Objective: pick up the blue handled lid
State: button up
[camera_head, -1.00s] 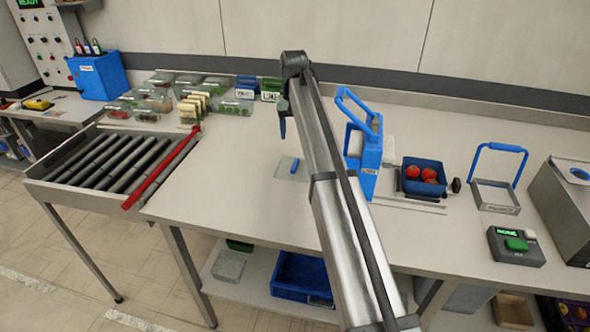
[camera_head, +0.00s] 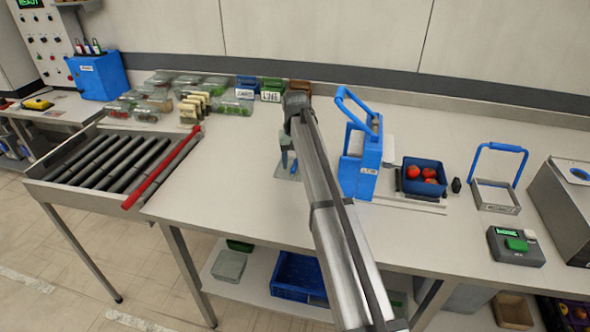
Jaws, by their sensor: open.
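The blue upright device (camera_head: 360,165) stands close to the right of my arm. Beyond it are a blue tub (camera_head: 423,187) of red fruit and a blue-handled frame (camera_head: 496,197). Clear packs (camera_head: 232,105) crowd the back left. The bench left of the lid is clear.

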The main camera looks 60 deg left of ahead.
jog(key=shift+c, duration=0.3)
grip_shut()
dwell(0.3)
